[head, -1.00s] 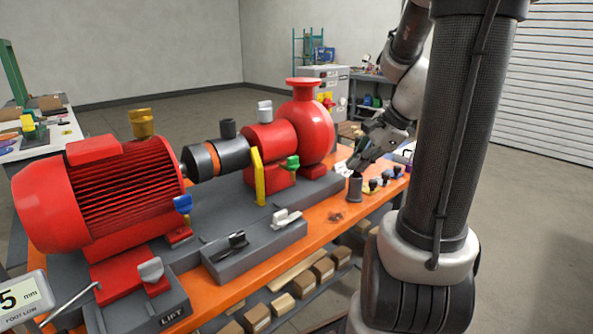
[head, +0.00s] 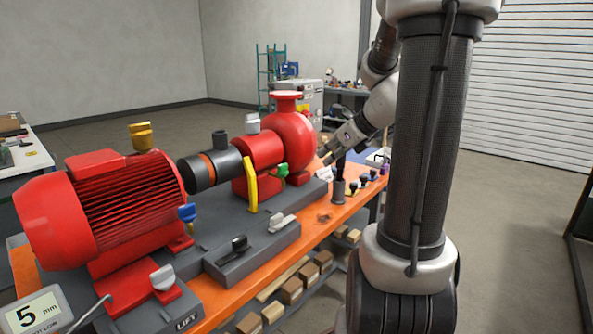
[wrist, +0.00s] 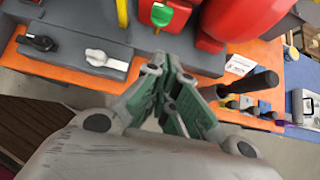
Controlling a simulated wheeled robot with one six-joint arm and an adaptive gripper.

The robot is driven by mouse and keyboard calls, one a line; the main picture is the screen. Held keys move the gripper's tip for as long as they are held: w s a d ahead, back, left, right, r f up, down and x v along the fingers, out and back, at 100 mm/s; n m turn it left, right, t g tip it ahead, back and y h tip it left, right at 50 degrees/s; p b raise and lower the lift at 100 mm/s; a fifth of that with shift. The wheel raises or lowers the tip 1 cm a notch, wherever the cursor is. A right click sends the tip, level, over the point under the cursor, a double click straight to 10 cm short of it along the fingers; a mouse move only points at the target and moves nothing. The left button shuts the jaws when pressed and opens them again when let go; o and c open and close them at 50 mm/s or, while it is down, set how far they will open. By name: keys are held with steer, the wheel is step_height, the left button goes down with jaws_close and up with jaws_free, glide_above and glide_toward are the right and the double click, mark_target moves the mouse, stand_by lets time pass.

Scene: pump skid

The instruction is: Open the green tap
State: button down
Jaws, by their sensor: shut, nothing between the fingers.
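The green tap (head: 281,170) sits on the front of the red pump bearing housing, to the right of a yellow upright bar. In the wrist view the green tap handle (wrist: 168,14) shows at the top, just beyond my fingertips. My gripper (head: 326,156) is to the right of the tap in the head view, near the red pump casing. In the wrist view my gripper (wrist: 165,66) is shut and empty, with its green-lined fingers pointing towards the tap. There is a visible gap between the fingers and the tap.
A black-handled tool (wrist: 252,83) stands upright in a dark holder (head: 339,189) close to my gripper's right. The red pump casing (head: 292,138) is behind the tap. A grey block with black and white levers (head: 282,222) lies in front.

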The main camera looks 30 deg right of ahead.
stand_by(0.3)
glide_toward(283, 170)
steer(key=shift+w+f, duration=1.85)
steer(key=shift+f, duration=1.25)
steer(key=shift+d, duration=0.4)
